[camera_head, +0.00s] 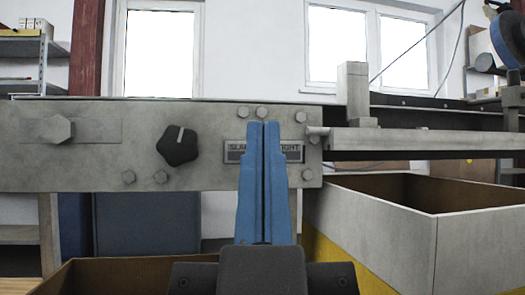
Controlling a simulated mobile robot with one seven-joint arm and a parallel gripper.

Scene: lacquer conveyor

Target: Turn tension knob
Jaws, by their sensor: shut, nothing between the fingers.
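The tension knob (178,147) is a black, lobed knob with a light pointer line that points up and slightly right. It is on the grey metal side plate (60,170) of the conveyor, left of the middle of the view. A label (300,151) with partly hidden words, ending in "TIGHT", is to its right. My gripper (264,125) has blue fingers pointing up in the picture, shut and empty. It is in front of the label and covers its middle. It is to the right of the knob and apart from it in the picture.
A large hex bolt head (57,130) sticks out left of the knob, and several smaller bolts surround it. An open grey box (400,235) stands at the right, with a yellow part below. A brown open box (120,272) is at the bottom left. A rail (420,140) runs right.

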